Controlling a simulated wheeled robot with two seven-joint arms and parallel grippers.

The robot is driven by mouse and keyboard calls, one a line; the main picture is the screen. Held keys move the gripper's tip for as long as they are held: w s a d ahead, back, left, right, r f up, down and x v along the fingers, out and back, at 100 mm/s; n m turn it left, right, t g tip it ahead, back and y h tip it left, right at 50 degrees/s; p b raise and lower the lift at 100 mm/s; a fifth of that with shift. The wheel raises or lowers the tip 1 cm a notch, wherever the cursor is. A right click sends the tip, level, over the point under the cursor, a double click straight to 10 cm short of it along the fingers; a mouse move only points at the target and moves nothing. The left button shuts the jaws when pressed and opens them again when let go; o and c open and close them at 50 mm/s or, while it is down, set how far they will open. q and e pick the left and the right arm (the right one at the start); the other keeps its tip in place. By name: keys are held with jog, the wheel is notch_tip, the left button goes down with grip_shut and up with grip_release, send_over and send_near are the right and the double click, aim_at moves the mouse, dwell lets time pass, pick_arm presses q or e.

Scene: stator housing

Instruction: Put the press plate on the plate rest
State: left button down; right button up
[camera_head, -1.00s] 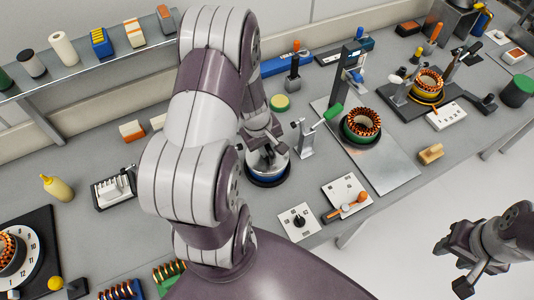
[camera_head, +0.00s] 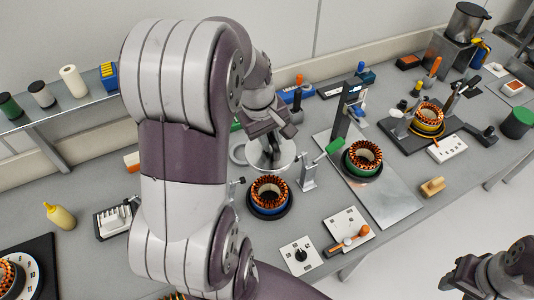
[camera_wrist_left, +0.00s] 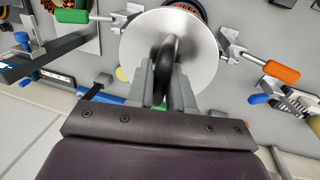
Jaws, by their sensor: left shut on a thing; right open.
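The press plate (camera_head: 272,160) is a shiny silver disc with a dark handle. My left gripper (camera_head: 270,128) is shut on the handle, and the disc hangs clear, behind the stator in the blue housing (camera_head: 269,195). In the left wrist view the press plate (camera_wrist_left: 203,55) fills the space ahead of the left gripper (camera_wrist_left: 168,88), and copper windings peek out past its far edge. A flat grey ring (camera_head: 238,153) on the table, just left of the disc, may be the plate rest; it is partly covered. My right gripper (camera_head: 462,280) is open and empty at the lower right, off the table.
A toggle clamp with a green handle (camera_head: 334,146) stands right of the blue stator. Beyond it are a green-based stator (camera_head: 363,158) on a metal plate and a tall dark post (camera_head: 345,108). My left arm hides the table's left middle.

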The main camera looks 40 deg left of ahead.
pick_arm(q)
jog(key=w+a+f+b, duration=0.55)
jog(key=w+f, duration=0.45)
jog(key=w, duration=0.2)
jog(key=s+a+f+p, duration=0.1)
jog(key=a+f, duration=0.2)
jog(key=s+a+f+p, duration=0.1)
jog(key=a+f+p, duration=0.1)
jog(key=a+f, duration=0.2)
jog(key=s+a+f+p, duration=0.1)
jog(key=a+f, duration=0.2)
jog(key=a, duration=0.1)
jog(key=shift+s+a+f+p, duration=0.15)
jog(key=shift+s+f+p, duration=0.1)
jog(key=shift+f+p, duration=0.15)
jog(key=shift+w+a+f, duration=0.1)
jog(key=shift+f, duration=0.25)
jog(key=c, duration=1)
grip_release()
